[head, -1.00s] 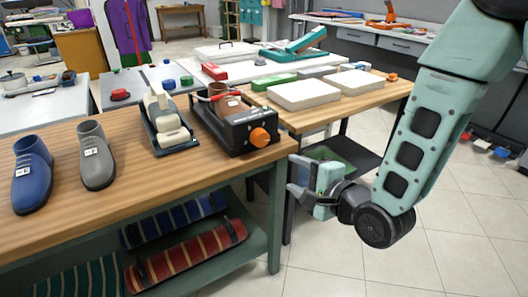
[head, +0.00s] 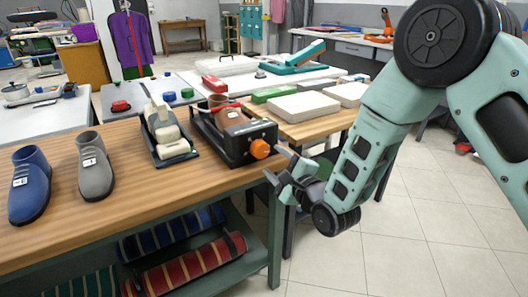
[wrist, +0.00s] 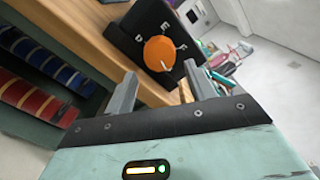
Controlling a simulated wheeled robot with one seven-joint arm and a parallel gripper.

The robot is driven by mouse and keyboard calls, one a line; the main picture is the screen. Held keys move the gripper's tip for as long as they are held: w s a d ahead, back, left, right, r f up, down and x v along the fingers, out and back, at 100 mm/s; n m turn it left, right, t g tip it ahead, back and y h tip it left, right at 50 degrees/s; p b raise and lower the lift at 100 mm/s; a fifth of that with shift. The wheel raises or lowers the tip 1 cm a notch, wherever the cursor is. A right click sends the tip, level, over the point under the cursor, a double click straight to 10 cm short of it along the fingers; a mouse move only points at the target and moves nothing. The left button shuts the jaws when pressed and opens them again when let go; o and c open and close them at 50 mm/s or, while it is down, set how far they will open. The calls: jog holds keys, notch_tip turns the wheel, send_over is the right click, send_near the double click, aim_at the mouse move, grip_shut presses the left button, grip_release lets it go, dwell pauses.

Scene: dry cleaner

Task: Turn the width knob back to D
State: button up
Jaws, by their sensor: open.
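The orange width knob (head: 260,149) is on the end face of a black shoe-stretching device (head: 238,133) at the right end of the wooden bench. In the wrist view the knob (wrist: 159,53) sits on the black face (wrist: 150,22), with a D to its left and other letters above and to its right. A small pale mark shows near its lower edge. My gripper (head: 277,165) is open and empty, just off the bench end, below and right of the knob. In the wrist view the fingers (wrist: 160,84) point toward the knob, apart from it.
A brown shoe (head: 226,112) sits on the device. Blue (head: 30,185) and grey (head: 94,167) shoes stand on the bench (head: 130,193) to the left. Striped rolls (head: 188,269) lie on the shelf below. A second table with white slabs (head: 304,107) is behind. Open floor lies to the right.

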aim_at(263, 152)
jog(key=x, duration=0.6)
jog(key=shift+a, duration=0.1)
jog(key=c, duration=0.7)
